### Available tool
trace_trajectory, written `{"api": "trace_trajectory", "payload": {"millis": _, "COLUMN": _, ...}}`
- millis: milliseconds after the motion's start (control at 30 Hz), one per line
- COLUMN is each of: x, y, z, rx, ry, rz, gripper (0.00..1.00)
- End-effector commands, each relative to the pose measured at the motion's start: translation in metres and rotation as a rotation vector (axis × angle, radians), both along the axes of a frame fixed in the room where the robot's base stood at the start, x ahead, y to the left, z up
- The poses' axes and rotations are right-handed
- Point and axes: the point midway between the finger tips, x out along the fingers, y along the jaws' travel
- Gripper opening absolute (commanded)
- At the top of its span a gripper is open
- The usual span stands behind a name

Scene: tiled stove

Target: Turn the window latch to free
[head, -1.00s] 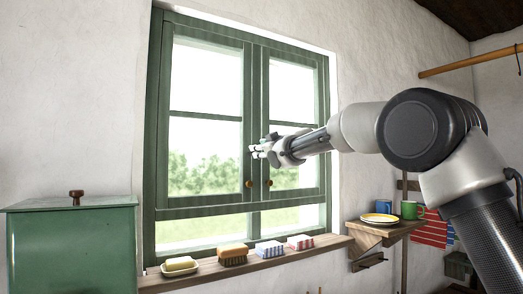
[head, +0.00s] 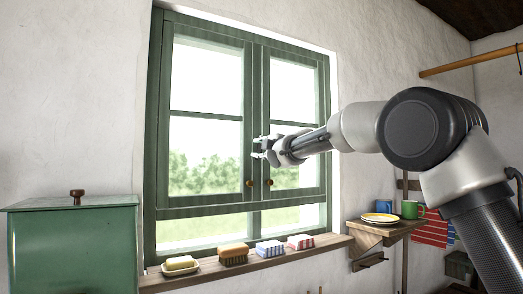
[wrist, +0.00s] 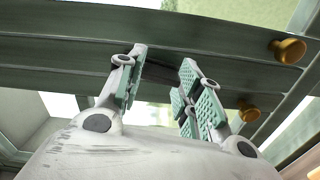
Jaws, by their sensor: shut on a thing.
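The green window (head: 258,75) has two casements that meet at a middle post. My gripper (head: 264,148) is in front of this post, above the two brass knobs (head: 259,183). In the wrist view, the two fingers (wrist: 158,92) with green pads stand apart, on either side of a dark patch at the seam between the casements. The gripper is shut on the window latch, with a wide gap between the pads. The latch itself is mostly hidden, and its angle cannot be told. Both casements look closed.
Below the window, a wooden sill (head: 215,270) carries soap on a dish (head: 180,265), a brush (head: 233,254) and folded cloths (head: 270,249). A shelf (head: 385,232) with a plate and mugs is at the right.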

Motion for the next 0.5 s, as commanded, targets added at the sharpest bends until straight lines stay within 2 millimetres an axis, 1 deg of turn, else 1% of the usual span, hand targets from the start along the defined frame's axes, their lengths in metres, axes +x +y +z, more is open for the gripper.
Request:
{"api": "trace_trajectory", "payload": {"millis": 200, "x": 0.0, "y": 0.0004, "z": -0.0019, "rx": -0.096, "ry": -0.061, "rz": 0.0, "gripper": 0.12}}
{"api": "trace_trajectory", "payload": {"millis": 500, "x": 0.0001, "y": 0.0004, "z": -0.0024, "rx": -0.154, "ry": -0.101, "rz": 0.0, "gripper": 0.12}}
